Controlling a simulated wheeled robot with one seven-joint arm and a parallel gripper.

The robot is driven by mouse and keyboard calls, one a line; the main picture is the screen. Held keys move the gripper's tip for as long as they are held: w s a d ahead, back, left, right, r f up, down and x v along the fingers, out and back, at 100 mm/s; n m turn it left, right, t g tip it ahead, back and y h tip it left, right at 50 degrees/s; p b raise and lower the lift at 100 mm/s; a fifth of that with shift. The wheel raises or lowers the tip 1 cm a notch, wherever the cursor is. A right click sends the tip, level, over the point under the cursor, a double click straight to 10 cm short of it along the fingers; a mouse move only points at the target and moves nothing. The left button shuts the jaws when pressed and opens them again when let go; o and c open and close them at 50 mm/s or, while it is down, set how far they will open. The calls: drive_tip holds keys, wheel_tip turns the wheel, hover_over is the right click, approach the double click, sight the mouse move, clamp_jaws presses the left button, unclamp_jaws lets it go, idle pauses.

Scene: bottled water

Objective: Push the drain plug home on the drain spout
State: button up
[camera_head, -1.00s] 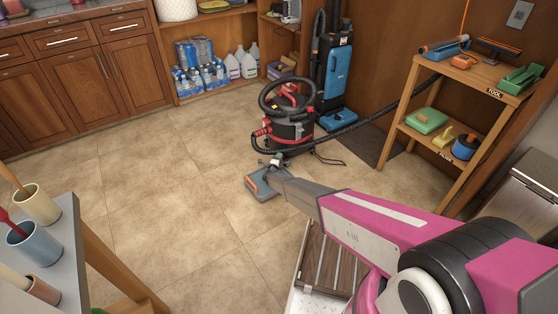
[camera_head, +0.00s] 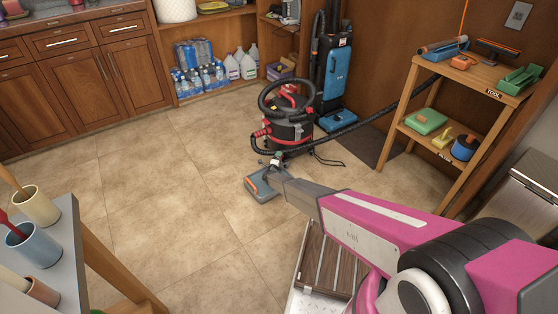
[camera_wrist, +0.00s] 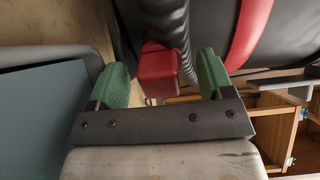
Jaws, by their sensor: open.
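The black and red canister vacuum (camera_head: 290,122) stands on the floor beyond my gripper in the head view. Its dark body with a red band also fills the top right of the wrist view (camera_wrist: 245,35). My gripper (camera_wrist: 162,78) is open, its two green finger pads apart. A red block (camera_wrist: 158,72) shows between the pads, with a gap on each side. It may be the drain plug, but I cannot tell for sure. A black ribbed hose (camera_wrist: 172,22) runs above and beside it. The drain spout cannot be made out in either view.
A flat grey-blue floor nozzle (camera_head: 262,184) lies by the arm's end. The hose (camera_head: 350,126) stretches right toward a wooden tool shelf (camera_head: 470,75). A blue upright vacuum (camera_head: 337,80) stands behind. The tiled floor at left is clear.

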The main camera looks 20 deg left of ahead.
drive_tip(key=s, duration=1)
drive_tip(key=shift+s+a, duration=0.35)
drive_tip(key=shift+r, duration=0.1)
drive_tip(key=d+r+n+g+y, duration=0.6)
drive_tip(key=d+r+n, duration=0.5)
drive_tip(key=d+r, duration=1.25)
drive_tip(key=s+d+r+n+g+h, duration=0.1)
drive_tip(key=s+d+r+n+g, duration=0.1)
drive_tip(key=s+d+r+g, duration=0.2)
drive_tip(key=s+d+r+n+g+h, duration=0.2)
drive_tip(key=s+d+r, duration=0.8)
drive_tip(key=s+d, duration=0.7)
drive_tip(key=s+d+r+n+g+h, duration=0.1)
drive_tip(key=s+d+r+n+g, duration=0.2)
drive_tip(key=s+d+r+g, duration=0.3)
drive_tip(key=s+d+r, duration=0.2)
drive_tip(key=s+d, duration=0.3)
drive_tip(key=shift+n+h, duration=0.4)
drive_tip(key=shift+f, duration=0.1)
